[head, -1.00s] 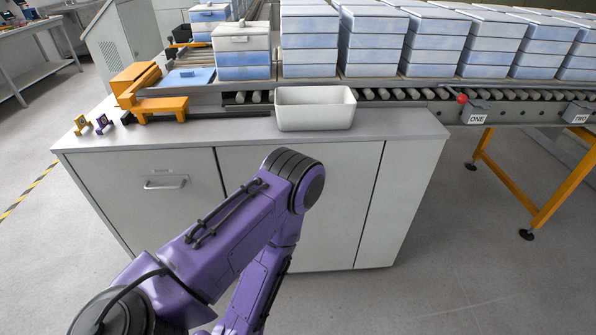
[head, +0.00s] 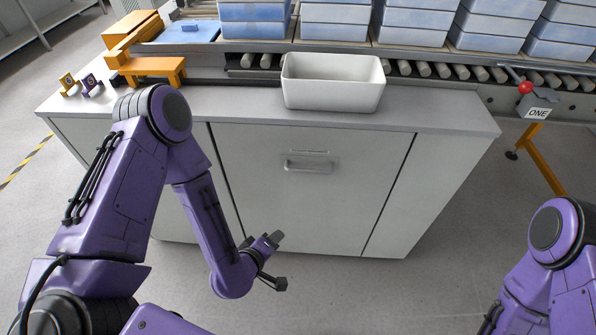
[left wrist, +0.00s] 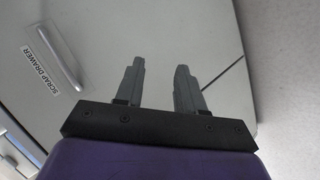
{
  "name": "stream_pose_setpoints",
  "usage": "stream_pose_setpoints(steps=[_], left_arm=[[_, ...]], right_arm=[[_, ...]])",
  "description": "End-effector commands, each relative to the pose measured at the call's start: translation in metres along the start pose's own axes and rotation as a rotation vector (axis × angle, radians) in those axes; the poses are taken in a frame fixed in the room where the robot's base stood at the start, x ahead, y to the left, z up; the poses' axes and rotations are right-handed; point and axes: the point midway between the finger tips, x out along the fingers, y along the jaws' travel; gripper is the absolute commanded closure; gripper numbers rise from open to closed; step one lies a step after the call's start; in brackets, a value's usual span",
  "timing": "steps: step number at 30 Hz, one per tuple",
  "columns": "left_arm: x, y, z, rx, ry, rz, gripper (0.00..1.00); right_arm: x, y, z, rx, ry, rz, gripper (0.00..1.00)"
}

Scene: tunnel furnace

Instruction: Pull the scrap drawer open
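The scrap drawer (head: 335,195) is the middle front of the grey cabinet and sits flush, closed. Its bar handle (head: 308,166) is unobstructed in the head view. In the left wrist view the handle (left wrist: 58,55) is at the upper left, beside the label SCRAP DRAWER (left wrist: 42,69). My left gripper (head: 280,262) is in front of the cabinet, below and left of the handle and apart from it. In the left wrist view its two fingers (left wrist: 160,68) are spread with nothing between them. My right arm shows at the lower right; its gripper is out of view.
A white open bin (head: 333,104) stands on the counter (head: 430,118) above the drawer. Behind it runs a roller conveyor with stacked blue-white boxes. The floor before the cabinet is clear.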

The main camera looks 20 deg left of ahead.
Motion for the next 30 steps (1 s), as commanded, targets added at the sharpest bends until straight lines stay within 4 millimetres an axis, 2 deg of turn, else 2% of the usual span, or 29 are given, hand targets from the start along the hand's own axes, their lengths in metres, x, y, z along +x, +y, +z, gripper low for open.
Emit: stream_pose_setpoints(steps=[1,3,6,10,18,21,25,30], left_arm=[[0.011,0.04,-0.011,-0.145,0.032,0.151,0.62],[0.014,0.087,-0.028,-0.305,0.053,0.328,0.62],[0.011,0.124,-0.044,-0.427,0.06,0.469,0.62],[0.023,0.139,-0.05,-0.449,0.06,0.499,0.62],[0.076,0.165,-0.058,-0.443,0.057,0.493,0.62],[0.09,0.171,-0.06,-0.442,0.056,0.493,0.62],[0.099,0.175,-0.061,-0.443,0.055,0.491,0.62],[0.101,0.176,-0.06,-0.442,0.054,0.491,0.62]], right_arm=[[0.007,0.0,0.003,0.0,-0.001,0.001,0.57],[0.009,-0.001,0.004,0.0,-0.001,0.001,0.57],[0.009,-0.001,0.004,0.0,0.0,0.0,0.57],[0.005,-0.001,0.002,0.0,0.0,0.0,0.57],[-0.001,0.0,-0.001,0.0,0.0,0.0,0.57],[-0.002,0.0,-0.001,0.0,0.0,0.0,0.57],[-0.002,0.0,-0.001,0.0,0.0,0.0,0.57],[-0.002,0.0,-0.001,0.0,0.0,0.0,0.57]])
